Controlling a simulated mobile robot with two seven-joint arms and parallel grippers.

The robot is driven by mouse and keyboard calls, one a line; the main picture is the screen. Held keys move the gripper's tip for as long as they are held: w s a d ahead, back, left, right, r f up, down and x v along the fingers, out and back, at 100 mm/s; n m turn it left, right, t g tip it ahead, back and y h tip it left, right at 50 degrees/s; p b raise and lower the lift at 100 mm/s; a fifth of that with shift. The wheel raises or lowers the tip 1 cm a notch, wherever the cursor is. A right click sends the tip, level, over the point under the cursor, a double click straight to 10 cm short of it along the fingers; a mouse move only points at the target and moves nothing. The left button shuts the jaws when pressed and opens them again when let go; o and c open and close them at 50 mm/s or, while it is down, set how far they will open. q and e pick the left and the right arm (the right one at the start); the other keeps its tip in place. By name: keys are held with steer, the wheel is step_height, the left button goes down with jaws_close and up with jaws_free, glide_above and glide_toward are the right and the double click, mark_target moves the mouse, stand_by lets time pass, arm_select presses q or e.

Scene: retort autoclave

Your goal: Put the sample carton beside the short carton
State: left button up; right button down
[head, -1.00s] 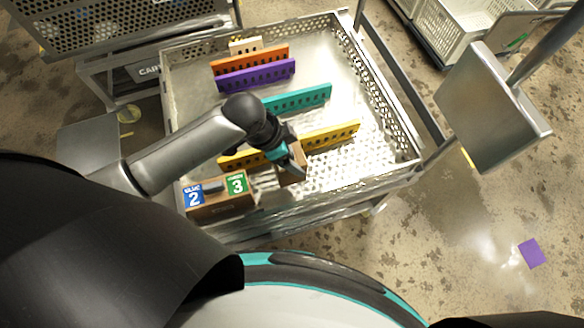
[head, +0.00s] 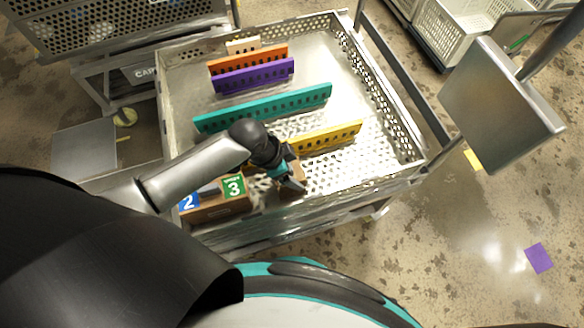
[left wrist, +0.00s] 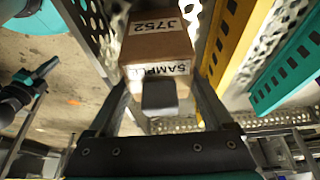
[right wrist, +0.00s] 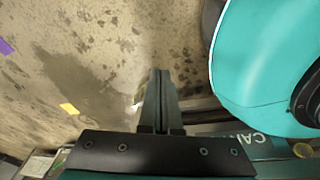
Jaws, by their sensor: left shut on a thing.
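The sample carton (left wrist: 157,48) is a brown box labelled SAMPLE and J752 in the left wrist view. My left gripper (left wrist: 163,92) is shut on it, one finger at each side. In the head view my left gripper (head: 291,184) is at the near side of the metal tray, partly covering the carton (head: 298,172). I cannot tell whether the carton touches the tray floor. No carton can be surely told as the short carton. My right gripper (right wrist: 160,88) is shut and empty in the right wrist view, over the floor.
The perforated metal tray (head: 395,120) holds yellow (head: 330,137), teal (head: 265,107), purple (head: 250,76) and orange (head: 248,62) slotted dividers. A brown box with signs 2 and 3 (head: 222,210) is at the near left. The tray's right part is clear. A grey panel (head: 500,105) stands right.

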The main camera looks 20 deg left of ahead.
arm_select(q)
steer(key=o, duration=1.2)
arm_select(e)
steer(key=shift+d, duration=0.1)
arm_select(q)
steer(key=shift+r, duration=0.25)
steer(key=p+v, duration=0.3)
steer(key=v, duration=0.3)
steer(key=shift+s+a+r, duration=0.1)
steer(key=shift+a+r, duration=0.05)
steer(key=shift+r, duration=0.1)
steer(key=p+v, duration=0.2)
steer(key=v, duration=0.3)
steer(key=shift+s+r, duration=0.1)
arm_select(e)
steer(key=s+a+r+g, duration=0.1)
steer(key=s+a+r, duration=0.3)
steer(key=s, duration=0.2)
steer(key=shift+r+y, duration=0.25)
steer(key=shift+y, duration=0.05)
steer(key=shift+w, duration=0.25)
arm_select(q)
steer(key=shift+s, duration=0.1)
arm_select(e)
steer(key=shift+w+d, duration=0.1)
